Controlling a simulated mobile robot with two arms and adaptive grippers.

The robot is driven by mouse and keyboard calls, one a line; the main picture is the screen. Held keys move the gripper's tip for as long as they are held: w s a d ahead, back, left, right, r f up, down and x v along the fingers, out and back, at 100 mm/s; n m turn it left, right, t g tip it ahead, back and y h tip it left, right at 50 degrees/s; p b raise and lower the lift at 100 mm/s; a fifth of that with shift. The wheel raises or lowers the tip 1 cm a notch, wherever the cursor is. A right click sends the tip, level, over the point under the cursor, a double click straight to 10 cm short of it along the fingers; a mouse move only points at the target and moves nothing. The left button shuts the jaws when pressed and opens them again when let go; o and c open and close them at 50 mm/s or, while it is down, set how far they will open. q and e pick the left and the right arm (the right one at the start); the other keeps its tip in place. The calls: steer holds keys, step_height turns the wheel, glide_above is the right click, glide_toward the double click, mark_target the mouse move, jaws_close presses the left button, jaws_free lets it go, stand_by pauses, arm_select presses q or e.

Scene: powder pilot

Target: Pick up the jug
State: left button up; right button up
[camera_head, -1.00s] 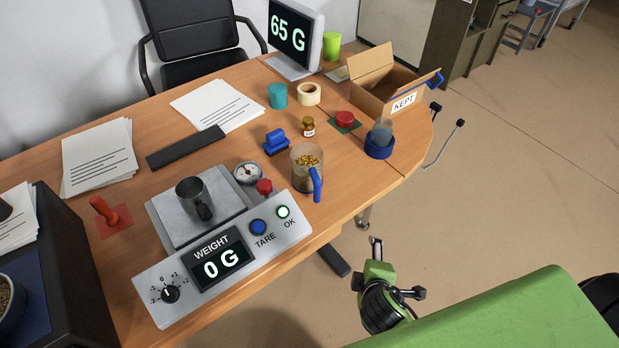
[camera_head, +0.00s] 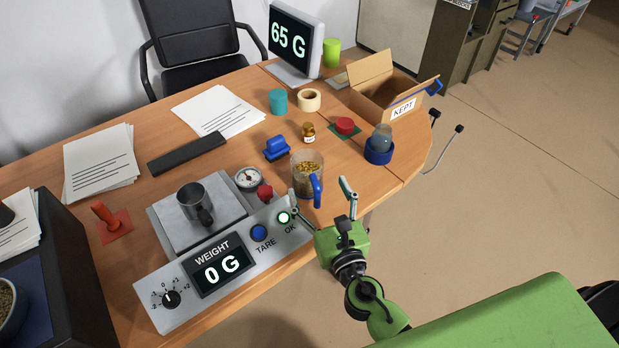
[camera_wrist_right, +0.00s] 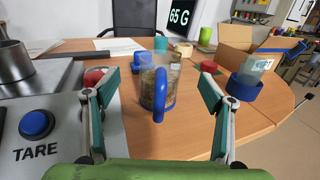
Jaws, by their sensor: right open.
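The jug (camera_head: 307,167) is a clear container with a blue handle and yellowish grains inside. It stands upright on the desk, right of the scale. My right gripper (camera_head: 321,190) is open, at the desk's front edge, with its fingers apart on either side of the jug's handle. In the right wrist view the jug (camera_wrist_right: 158,88) stands ahead, between the open fingers (camera_wrist_right: 158,88), its handle facing me. The fingers do not appear to touch it. My left gripper is not in view.
The scale (camera_head: 215,265) with a metal cup (camera_head: 193,200) reads 0 G, close on the left. A red knob (camera_head: 265,192) sits beside the jug. A box (camera_head: 403,108) is back right.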

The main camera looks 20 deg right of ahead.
mark_target(312, 173)
steer(key=w, duration=0.3)
steer(key=shift+w+d+f+p, duration=0.1)
steer(key=shift+w+p, duration=0.4)
steer(key=shift+w, duration=2.25)
steer(key=c, duration=2)
steer(key=shift+o, duration=0.2)
